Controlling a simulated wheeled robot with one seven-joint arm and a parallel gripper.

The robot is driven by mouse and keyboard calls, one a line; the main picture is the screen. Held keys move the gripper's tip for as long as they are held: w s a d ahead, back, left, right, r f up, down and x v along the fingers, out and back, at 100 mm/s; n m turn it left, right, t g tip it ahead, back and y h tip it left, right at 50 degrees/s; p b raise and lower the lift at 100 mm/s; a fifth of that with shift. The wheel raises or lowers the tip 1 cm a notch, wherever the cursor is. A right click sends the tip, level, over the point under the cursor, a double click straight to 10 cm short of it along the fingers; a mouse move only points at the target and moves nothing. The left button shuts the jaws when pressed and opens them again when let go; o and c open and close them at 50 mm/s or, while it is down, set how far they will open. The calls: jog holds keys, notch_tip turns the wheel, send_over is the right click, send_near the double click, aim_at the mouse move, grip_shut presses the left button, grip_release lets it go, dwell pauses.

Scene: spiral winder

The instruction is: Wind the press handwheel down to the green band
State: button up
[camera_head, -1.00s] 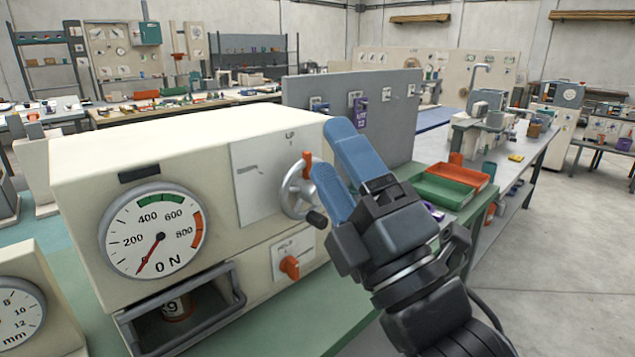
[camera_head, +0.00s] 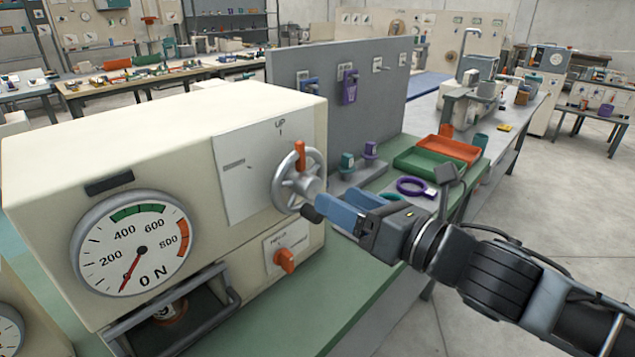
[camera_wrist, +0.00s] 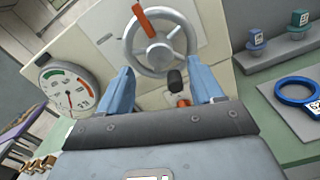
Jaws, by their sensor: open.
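The silver handwheel (camera_head: 290,186) sits on the right face of the cream press (camera_head: 165,160), with an orange grip at its top and a black knob (camera_head: 311,214) at its lower right. The round dial (camera_head: 137,245) has a green band at its top between about 400 and 600; its red needle points near 0 N. My gripper (camera_head: 330,210) is open, its blue fingers close to the wheel's lower right. In the wrist view my fingers (camera_wrist: 165,95) stand on either side of the black knob (camera_wrist: 175,79), with a gap to each; contact cannot be told.
An orange switch (camera_head: 285,260) is below the wheel. A purple ring (camera_head: 411,186), a green tray (camera_head: 428,163) and an orange tray (camera_head: 452,148) lie on the bench to the right. A grey panel (camera_head: 300,75) stands behind. The green bench top before the press is clear.

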aim_at(316, 188)
jog(key=shift+p+x, duration=0.7)
jog(key=shift+x, duration=2.2)
jog(key=shift+c, duration=0.5)
jog(key=c, duration=1)
jog(key=shift+o, duration=0.2)
